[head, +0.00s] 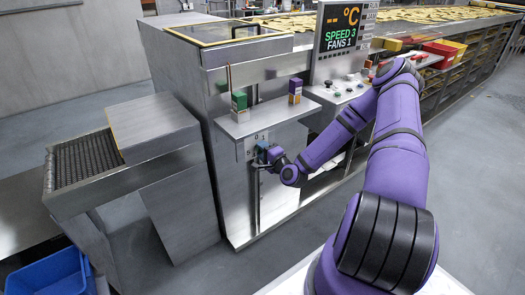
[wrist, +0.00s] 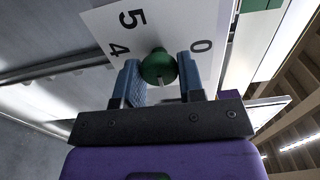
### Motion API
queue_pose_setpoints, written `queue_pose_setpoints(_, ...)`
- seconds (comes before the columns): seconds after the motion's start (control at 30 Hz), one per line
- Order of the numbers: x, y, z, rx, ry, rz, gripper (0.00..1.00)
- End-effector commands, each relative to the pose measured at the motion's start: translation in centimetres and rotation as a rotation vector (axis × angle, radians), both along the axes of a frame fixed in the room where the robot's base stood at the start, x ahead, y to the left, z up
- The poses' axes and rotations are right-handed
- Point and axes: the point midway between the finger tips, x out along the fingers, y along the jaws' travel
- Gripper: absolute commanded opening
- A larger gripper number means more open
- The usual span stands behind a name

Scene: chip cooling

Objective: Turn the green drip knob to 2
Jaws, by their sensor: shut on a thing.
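The green drip knob (wrist: 158,67) sits on a white dial plate (wrist: 112,17) in the wrist view. My gripper (wrist: 161,72) has its blue fingers on either side of the knob, shut on it. The numbers 5, 4 and 0 show on the plate; the 2 is hidden. A thin pale line shows at the knob's near edge; I cannot tell whether it is the pointer. In the head view my gripper (head: 268,156) is at the dial plate (head: 250,144) on the steel cabinet's front, and hides the knob.
A small steel shelf (head: 262,122) juts out just above the dial, carrying a green-and-white box (head: 239,103) and a purple box (head: 295,90). A display (head: 340,30) reads SPEED 3, FANS 1. A control panel (head: 345,92) lies right of the shelf.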

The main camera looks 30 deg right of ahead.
Motion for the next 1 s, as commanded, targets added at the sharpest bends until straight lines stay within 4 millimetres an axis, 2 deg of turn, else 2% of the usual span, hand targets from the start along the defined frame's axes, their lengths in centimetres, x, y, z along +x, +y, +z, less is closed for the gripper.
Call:
queue_pose_setpoints(0.33,-0.1,0.02,-0.18,0.128,0.008,0.0,0.12)
queue_pose_setpoints(0.83,-0.09,0.03,-0.19,0.147,0.01,0.0,0.12)
queue_pose_setpoints(0.87,-0.09,0.03,-0.2,0.146,0.01,0.0,0.38)
queue_pose_setpoints(0.97,-0.08,0.02,-0.18,0.146,0.009,0.0,0.6)
queue_pose_setpoints(1.0,-0.07,0.02,-0.16,0.146,0.008,0.0,0.6)
